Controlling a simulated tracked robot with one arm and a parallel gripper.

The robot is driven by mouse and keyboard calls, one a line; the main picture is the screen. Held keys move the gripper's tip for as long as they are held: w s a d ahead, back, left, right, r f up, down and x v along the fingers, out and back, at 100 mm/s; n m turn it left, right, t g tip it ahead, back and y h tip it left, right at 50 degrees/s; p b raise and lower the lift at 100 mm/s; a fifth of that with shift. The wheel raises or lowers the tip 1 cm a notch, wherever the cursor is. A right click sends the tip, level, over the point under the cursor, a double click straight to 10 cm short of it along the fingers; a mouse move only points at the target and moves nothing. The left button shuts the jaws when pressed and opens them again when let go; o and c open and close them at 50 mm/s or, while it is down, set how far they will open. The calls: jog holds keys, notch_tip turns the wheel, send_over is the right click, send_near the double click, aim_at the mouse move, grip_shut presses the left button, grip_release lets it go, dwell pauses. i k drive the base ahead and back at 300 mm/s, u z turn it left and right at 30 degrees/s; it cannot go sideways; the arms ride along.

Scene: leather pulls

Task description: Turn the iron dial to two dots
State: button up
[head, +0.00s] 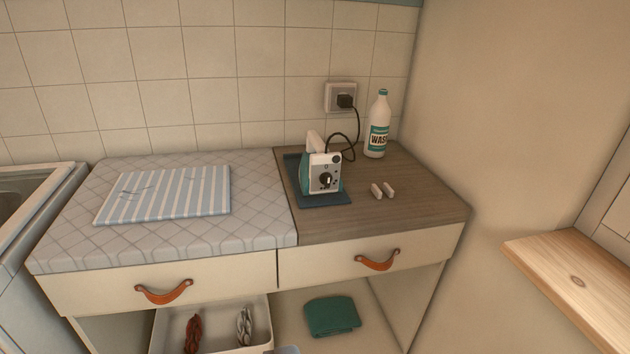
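The iron (307,176) is white and teal and sits on a dark blue mat (325,200) on the wooden part of the counter. Its pale end panel faces me and carries the black round dial (326,180). Small dark marks surround the dial, but they are too small for me to read as dots or to tell where the dial points. A black cord runs from the iron to a plug in the wall socket (340,97). My gripper is not clearly visible in this view, and nothing touches the iron's dial.
A white bottle (377,125) and two small pale blocks (382,190) stand right of the iron. A striped folded cloth (165,194) lies on the quilted pad (255,220) at left. Drawers with leather pulls (377,261) are below. A wooden shelf (575,280) juts out at right.

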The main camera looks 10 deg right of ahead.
aim_at(326, 179)
jog(key=i, duration=0.95)
jog(key=z, duration=0.05)
